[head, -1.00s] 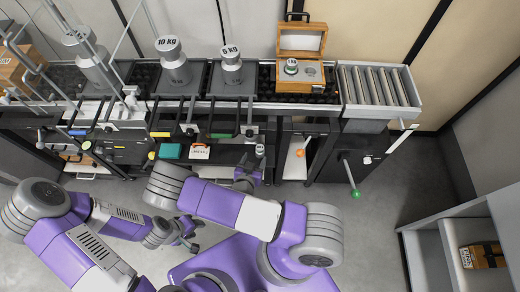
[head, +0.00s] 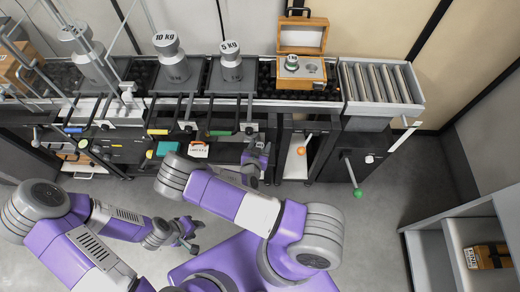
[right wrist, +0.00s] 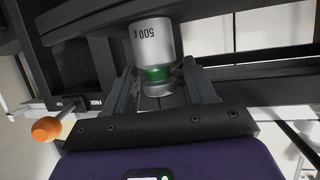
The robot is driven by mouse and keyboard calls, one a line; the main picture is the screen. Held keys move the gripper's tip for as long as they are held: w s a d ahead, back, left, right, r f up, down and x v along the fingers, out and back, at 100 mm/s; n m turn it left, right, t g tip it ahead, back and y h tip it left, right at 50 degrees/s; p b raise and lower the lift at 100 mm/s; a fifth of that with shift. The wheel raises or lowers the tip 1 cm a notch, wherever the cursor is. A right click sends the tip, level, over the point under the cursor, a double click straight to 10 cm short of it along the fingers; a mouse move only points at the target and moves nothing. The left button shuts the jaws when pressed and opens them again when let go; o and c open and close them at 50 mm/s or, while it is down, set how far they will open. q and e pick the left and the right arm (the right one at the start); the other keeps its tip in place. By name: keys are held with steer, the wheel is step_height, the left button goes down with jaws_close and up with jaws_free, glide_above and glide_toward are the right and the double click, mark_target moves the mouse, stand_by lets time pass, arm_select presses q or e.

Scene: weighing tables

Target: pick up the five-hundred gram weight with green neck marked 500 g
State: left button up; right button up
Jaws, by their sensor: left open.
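The 500 g weight (right wrist: 150,42) is a grey metal cylinder with a green neck (right wrist: 157,74). It appears upside down in the right wrist view, its marking readable on its side. My right gripper (right wrist: 161,78) is open, one finger on each side of the neck and knob, with gaps showing. In the head view my right gripper (head: 258,160) is at the front of the lower shelf and largely covers the weight. My left gripper (head: 188,236) is open and empty over the floor, away from the tables.
Large weights marked 10 kg (head: 172,62) and 5 kg (head: 231,62) stand on the table behind. An open wooden box (head: 301,72) holds another green-banded weight (head: 292,62). A teal box (head: 167,148) lies on the shelf. A green-knobbed lever (head: 353,178) sticks out at right.

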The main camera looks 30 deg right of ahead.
jaws_close()
steer(key=shift+r, duration=0.15)
